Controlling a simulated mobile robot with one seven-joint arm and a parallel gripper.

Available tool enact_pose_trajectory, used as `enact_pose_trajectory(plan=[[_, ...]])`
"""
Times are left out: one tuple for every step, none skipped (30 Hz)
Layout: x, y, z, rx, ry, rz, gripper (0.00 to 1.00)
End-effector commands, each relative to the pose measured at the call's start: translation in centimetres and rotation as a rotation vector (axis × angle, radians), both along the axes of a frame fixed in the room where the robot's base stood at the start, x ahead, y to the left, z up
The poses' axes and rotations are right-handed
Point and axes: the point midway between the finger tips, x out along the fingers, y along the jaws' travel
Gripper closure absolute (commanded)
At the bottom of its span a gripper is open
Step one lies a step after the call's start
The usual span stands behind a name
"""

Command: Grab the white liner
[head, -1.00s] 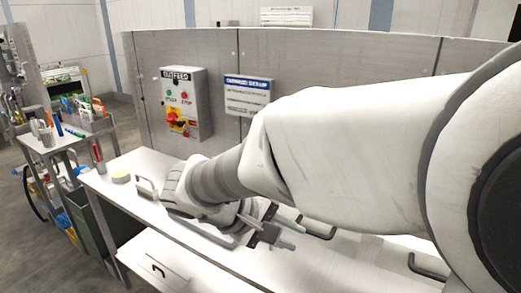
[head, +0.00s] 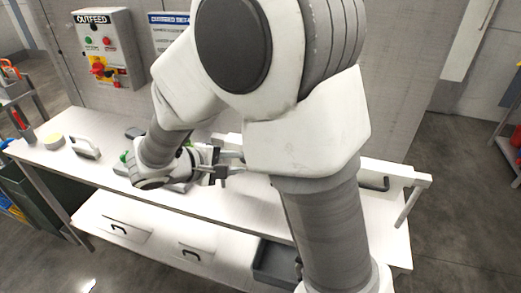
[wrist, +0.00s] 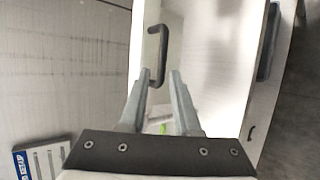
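I cannot pick out the white liner for certain in either view. My gripper (head: 232,165) is above the white worktop (head: 75,125), pointing right; my arm hides much of what lies around it. In the wrist view my gripper (wrist: 158,78) has its two fingers apart, with nothing held between the tips. A black bar handle (wrist: 162,50) on a pale surface shows just beyond the fingertips. A small green patch and something pale show low between the fingers, too little to identify.
A black handle (head: 374,184) sits at the worktop's right end. A control box (head: 104,48) hangs on the grey back wall. A dark grey bin (head: 275,262) is below.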

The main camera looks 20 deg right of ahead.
Motion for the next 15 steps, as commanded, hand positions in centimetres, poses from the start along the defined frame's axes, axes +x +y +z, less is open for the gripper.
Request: enact_pose_trajectory(plan=[[0.2, -0.5, -0.3, -0.002, 0.003, -0.002, 0.69], [0.3, -0.7, -0.5, -0.002, 0.003, -0.002, 0.69], [0.4, -0.8, -0.6, -0.001, 0.003, -0.001, 0.69], [0.5, -0.9, -0.7, -0.001, 0.002, 0.0, 0.69], [0.5, -1.0, -0.7, 0.0, 0.002, -0.001, 0.69], [0.6, -1.2, -0.8, -0.001, 0.002, -0.001, 0.69], [0.7, -1.5, -1.0, -0.001, 0.002, -0.002, 0.69], [0.8, -1.7, -1.2, -0.001, 0.003, -0.003, 0.69], [1.0, -2.2, -1.5, -0.002, 0.003, -0.002, 0.69], [1.1, -2.5, -1.8, -0.002, 0.005, -0.003, 0.69], [1.3, -2.9, -2.1, -0.001, 0.005, -0.004, 0.69], [1.5, -3.4, -2.4, -0.001, 0.003, -0.004, 0.69], [1.7, -3.7, -2.7, -0.002, 0.004, -0.003, 0.69], [1.9, -4.0, -2.9, -0.001, 0.004, -0.003, 0.69], [2.1, -4.3, -3.1, 0.0, 0.003, -0.002, 0.69]])
